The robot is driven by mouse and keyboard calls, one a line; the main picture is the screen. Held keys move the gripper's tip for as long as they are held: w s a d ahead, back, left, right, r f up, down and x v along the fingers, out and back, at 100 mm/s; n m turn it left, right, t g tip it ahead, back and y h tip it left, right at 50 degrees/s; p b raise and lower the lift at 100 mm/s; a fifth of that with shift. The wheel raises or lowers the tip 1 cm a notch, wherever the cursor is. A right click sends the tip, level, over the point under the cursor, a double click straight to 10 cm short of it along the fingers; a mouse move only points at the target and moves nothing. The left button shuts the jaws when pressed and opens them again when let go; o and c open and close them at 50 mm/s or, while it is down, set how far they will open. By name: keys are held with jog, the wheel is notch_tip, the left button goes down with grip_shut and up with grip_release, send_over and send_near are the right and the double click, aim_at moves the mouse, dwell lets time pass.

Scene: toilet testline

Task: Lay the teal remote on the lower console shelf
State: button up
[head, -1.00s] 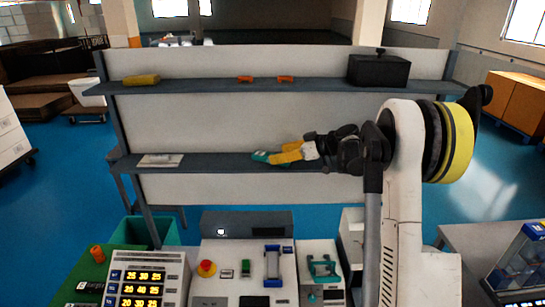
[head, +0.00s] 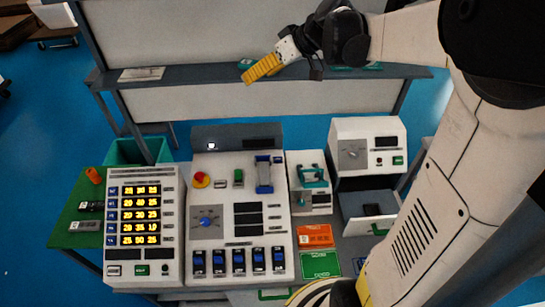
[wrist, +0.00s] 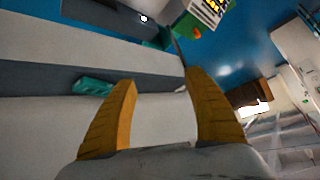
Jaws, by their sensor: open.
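The teal remote (head: 246,63) lies on the lower console shelf (head: 195,74), just behind my fingers in the head view and partly hidden by them. In the wrist view a teal piece (wrist: 92,86) lies on the grey shelf strip, left of my fingers and outside the gap between them. My gripper (head: 256,71) has yellow fingers and is in front of the shelf, pointing left and down. In the wrist view the gripper (wrist: 162,82) is open, with nothing between its fingers.
A pale flat plate (head: 141,74) lies on the shelf's left part. Another teal item (head: 345,68) shows right of my gripper, partly hidden. Below stand a control console (head: 240,215), a number display panel (head: 140,225) and a teal bin (head: 122,152). Shelf between plate and remote is clear.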

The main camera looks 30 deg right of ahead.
jog(key=s+a+f+m+h, duration=0.2)
jog(key=s+a+f, duration=0.1)
jog(key=s, duration=0.9)
jog(key=s+a+f+m+h, duration=0.2)
jog(key=s+a, duration=0.3)
jog(key=s, duration=0.7)
jog(key=shift+s+a+f+h, duration=0.15)
jog(key=shift+f+h, duration=0.45)
